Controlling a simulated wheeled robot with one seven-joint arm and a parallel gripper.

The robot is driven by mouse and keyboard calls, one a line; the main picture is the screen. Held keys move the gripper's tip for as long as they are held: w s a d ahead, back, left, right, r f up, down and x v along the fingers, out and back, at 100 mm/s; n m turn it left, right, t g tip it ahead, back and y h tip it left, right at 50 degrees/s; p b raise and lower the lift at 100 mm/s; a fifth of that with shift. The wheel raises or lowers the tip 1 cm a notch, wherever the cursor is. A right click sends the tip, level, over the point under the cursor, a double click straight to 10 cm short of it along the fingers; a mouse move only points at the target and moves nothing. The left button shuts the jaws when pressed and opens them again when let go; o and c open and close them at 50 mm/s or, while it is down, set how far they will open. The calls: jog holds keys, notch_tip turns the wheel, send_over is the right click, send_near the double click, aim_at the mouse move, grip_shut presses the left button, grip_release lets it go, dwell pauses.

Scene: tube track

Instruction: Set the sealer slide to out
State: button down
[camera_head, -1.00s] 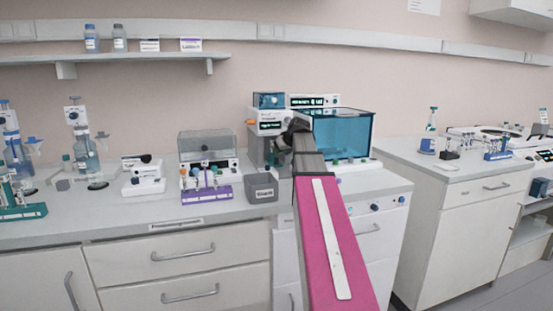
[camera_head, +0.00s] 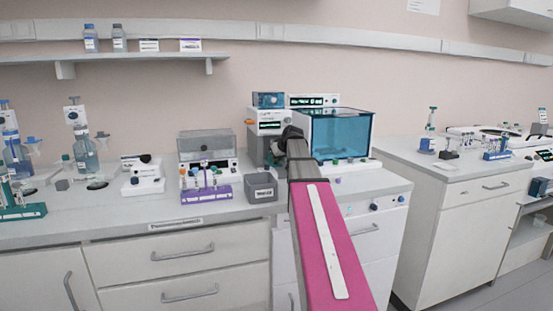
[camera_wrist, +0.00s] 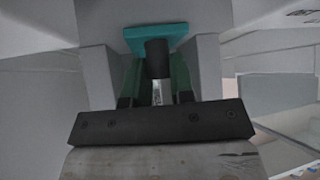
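The sealer (camera_head: 256,143) is the grey and white bench unit with a small display, just left of the teal-windowed box. My gripper (camera_head: 281,140) is at its front right side, and its fingertips are hidden in the head view. In the wrist view, a teal plate with a black stem (camera_wrist: 158,58) stands out from a grey body; it looks like the slide's handle. The green fingers of my gripper (camera_wrist: 157,88) are apart, one on each side of the stem's line. I cannot tell whether they touch it.
A teal-windowed box (camera_head: 340,132) stands close right of my gripper. A grey bin (camera_head: 262,190) and a purple tube rack (camera_head: 206,194) stand to the left on the bench. The bench front edge lies under my arm.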

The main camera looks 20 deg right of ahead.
jog(key=s, duration=1.2)
jog(key=c, duration=1)
grip_release()
